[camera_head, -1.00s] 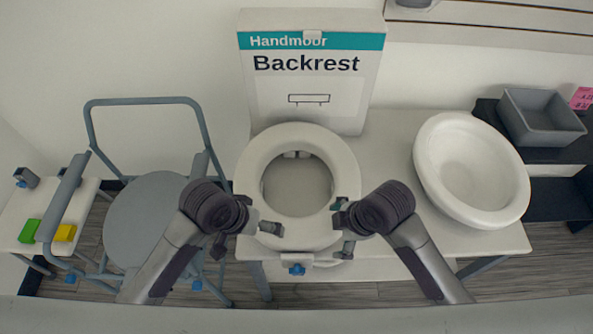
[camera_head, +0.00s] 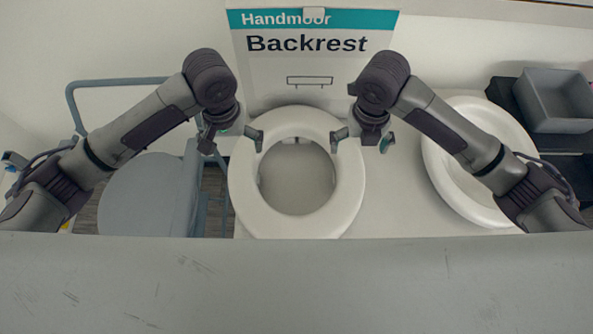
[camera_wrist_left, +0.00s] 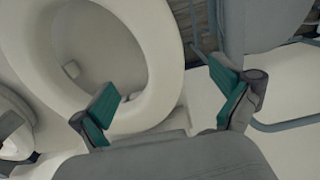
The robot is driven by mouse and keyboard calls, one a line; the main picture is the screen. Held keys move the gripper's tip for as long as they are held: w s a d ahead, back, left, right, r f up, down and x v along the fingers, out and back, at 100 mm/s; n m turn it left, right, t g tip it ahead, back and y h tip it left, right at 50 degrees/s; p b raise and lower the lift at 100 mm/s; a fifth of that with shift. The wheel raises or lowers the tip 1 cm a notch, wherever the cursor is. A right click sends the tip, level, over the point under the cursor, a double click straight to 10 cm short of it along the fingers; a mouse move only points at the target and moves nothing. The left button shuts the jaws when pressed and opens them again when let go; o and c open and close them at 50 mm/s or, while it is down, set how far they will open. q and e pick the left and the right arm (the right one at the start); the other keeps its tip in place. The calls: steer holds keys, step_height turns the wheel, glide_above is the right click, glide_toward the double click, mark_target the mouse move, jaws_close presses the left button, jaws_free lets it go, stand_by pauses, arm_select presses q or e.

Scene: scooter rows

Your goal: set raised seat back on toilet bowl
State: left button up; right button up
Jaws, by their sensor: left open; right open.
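The white raised seat (camera_head: 245,190) is a thick ring on the white bench, in front of the Backrest box. A grey surface shows through its hole. A white toilet bowl (camera_head: 440,175) stands to the right, partly hidden behind my right arm. My left gripper (camera_head: 232,137) is open at the seat's back left edge. In the left wrist view its teal-padded fingers (camera_wrist_left: 168,92) are apart, with one finger in front of the ring (camera_wrist_left: 165,45). My right gripper (camera_head: 362,138) is open at the seat's back right edge. Whether either finger touches the seat cannot be told.
The Backrest box (camera_head: 310,75) stands upright against the wall. A grey commode chair (camera_head: 145,195) is at the left. A grey bin (camera_head: 558,100) sits on a dark shelf at the right. A grey edge (camera_head: 300,285) fills the foreground.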

mark_target(242, 168)
arm_select(q)
steer(key=shift+f, duration=0.45)
arm_select(e)
steer(key=shift+w+f, duration=0.1)
steer(key=shift+f, duration=0.4)
arm_select(q)
step_height(242, 168, down, 13)
steer(key=shift+r, duration=0.1)
arm_select(e)
step_height(242, 168, down, 13)
steer(key=shift+r, duration=0.1)
arm_select(q)
steer(key=c, duration=1.7)
arm_select(e)
steer(key=c, duration=1.7)
arm_select(q)
steer(key=shift+r, duration=0.1)
arm_select(e)
steer(key=shift+r, duration=0.1)
